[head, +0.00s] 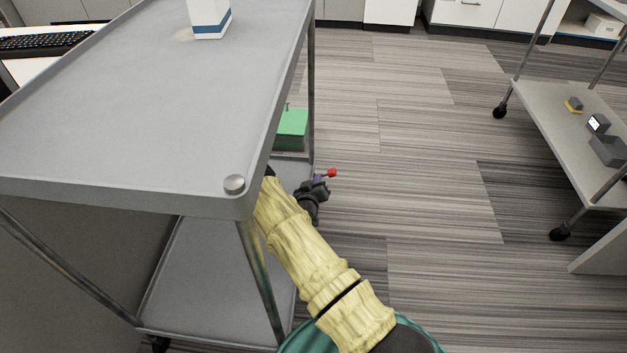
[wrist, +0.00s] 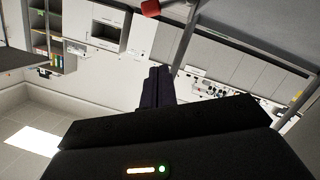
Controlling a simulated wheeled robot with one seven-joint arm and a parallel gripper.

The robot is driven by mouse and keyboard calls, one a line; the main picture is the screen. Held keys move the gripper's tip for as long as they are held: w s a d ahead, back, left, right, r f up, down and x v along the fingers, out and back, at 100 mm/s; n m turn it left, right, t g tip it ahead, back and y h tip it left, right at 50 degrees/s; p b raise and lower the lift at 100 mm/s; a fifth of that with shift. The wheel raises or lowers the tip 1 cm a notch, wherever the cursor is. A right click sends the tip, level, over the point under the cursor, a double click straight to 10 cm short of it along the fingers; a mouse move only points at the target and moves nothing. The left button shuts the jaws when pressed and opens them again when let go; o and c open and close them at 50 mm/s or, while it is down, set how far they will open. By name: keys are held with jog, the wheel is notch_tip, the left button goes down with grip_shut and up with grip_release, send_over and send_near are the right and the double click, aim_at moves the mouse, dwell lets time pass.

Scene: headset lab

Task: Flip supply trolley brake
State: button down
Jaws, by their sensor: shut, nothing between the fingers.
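The grey supply trolley (head: 110,110) stands on the left in the head view, with a flat top and lower shelves. A small red-tipped lever, which looks like the brake (head: 332,172), sticks out to the right beside its far right post. The red tip also shows at the top edge of the wrist view (wrist: 150,8), on a grey rod close to a post. My gripper (head: 319,181) is just below and left of the red tip in the head view. Its dark fingers (wrist: 155,86) are shut and empty. I cannot tell whether they touch the lever.
A white and blue carton (head: 209,20) stands on the trolley top, and a green box (head: 291,128) sits on a shelf below. My arm passes close to the trolley's near right corner. Another wheeled cart (head: 560,140) stands at the right. Striped floor (head: 420,150) between is clear.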

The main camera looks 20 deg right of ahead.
dwell(0.3)
jog(key=b, duration=0.5)
send_over(326, 174)
jog(key=s+a, duration=0.2)
jog(key=a, duration=0.1)
notch_tip(326, 174, down, 2)
jog(key=d+f+b, duration=0.2)
jog(key=f+b, duration=0.1)
jog(key=shift+d+f, duration=0.25)
jog(key=shift+d, duration=0.15)
